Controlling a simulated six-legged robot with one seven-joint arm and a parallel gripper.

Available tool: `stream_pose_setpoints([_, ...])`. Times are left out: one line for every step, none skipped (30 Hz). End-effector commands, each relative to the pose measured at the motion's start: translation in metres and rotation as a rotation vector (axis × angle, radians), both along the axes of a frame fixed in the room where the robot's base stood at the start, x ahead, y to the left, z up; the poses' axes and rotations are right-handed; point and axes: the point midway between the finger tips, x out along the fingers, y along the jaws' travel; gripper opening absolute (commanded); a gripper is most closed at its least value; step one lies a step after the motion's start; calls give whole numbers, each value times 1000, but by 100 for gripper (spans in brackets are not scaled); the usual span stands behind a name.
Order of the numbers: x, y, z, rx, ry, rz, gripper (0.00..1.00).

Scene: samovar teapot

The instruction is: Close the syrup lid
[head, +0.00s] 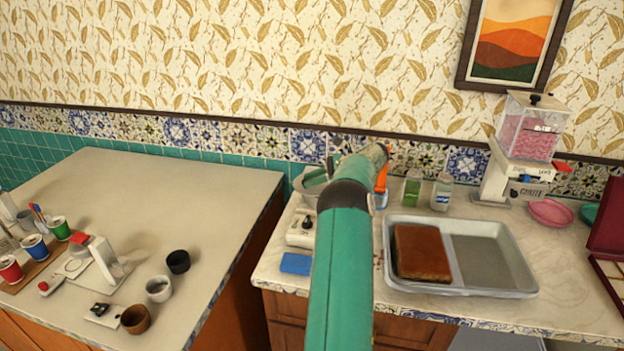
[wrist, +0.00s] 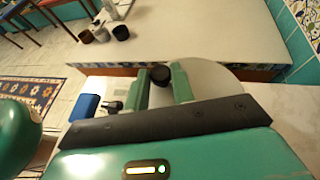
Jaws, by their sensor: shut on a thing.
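In the wrist view, my gripper (wrist: 160,85) has its two green fingers around a small round black knob (wrist: 160,75). The knob appears to belong to a pale round lid (wrist: 215,77), partly hidden behind the right finger and my gripper body. In the head view, a grey pot (head: 308,185) stands on the right counter, mostly hidden behind my arm. My gripper's fingers and the lid are hidden there, so I cannot tell how the lid sits on the pot.
A white appliance (head: 301,229) and a blue sponge (head: 295,263) are left of my arm. An orange bottle (head: 381,186), a green jar (head: 412,189) and a metal tray (head: 490,290) are to the right.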

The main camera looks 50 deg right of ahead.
Motion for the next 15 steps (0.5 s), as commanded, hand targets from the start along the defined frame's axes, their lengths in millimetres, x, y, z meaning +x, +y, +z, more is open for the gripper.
stream_pose_setpoints([1, 0, 2, 0, -4, 1, 0])
stream_pose_setpoints([1, 0, 2, 0, -4, 1, 0])
stream_pose_setpoints([1, 0, 2, 0, -4, 1, 0])
stream_pose_setpoints([1, 1, 2, 0, -4, 1, 0])
stream_pose_setpoints([1, 1, 2, 0, -4, 1, 0])
stream_pose_setpoints([1, 0, 2, 0, -4, 1, 26])
stream_pose_setpoints([1, 0, 2, 0, -4, 1, 32])
stream_pose_setpoints([1, 0, 2, 0, -4, 1, 38])
stream_pose_setpoints([1, 0, 2, 0, -4, 1, 46])
stream_pose_setpoints([1, 0, 2, 0, -3, 1, 47])
stream_pose_setpoints([1, 0, 2, 0, -3, 1, 47])
stream_pose_setpoints([1, 0, 1, 0, -3, 1, 47])
stream_pose_setpoints([1, 0, 1, 0, -3, 1, 47])
stream_pose_setpoints([1, 0, 1, 1, -2, 0, 47])
stream_pose_setpoints([1, 0, 1, 0, -2, -1, 47])
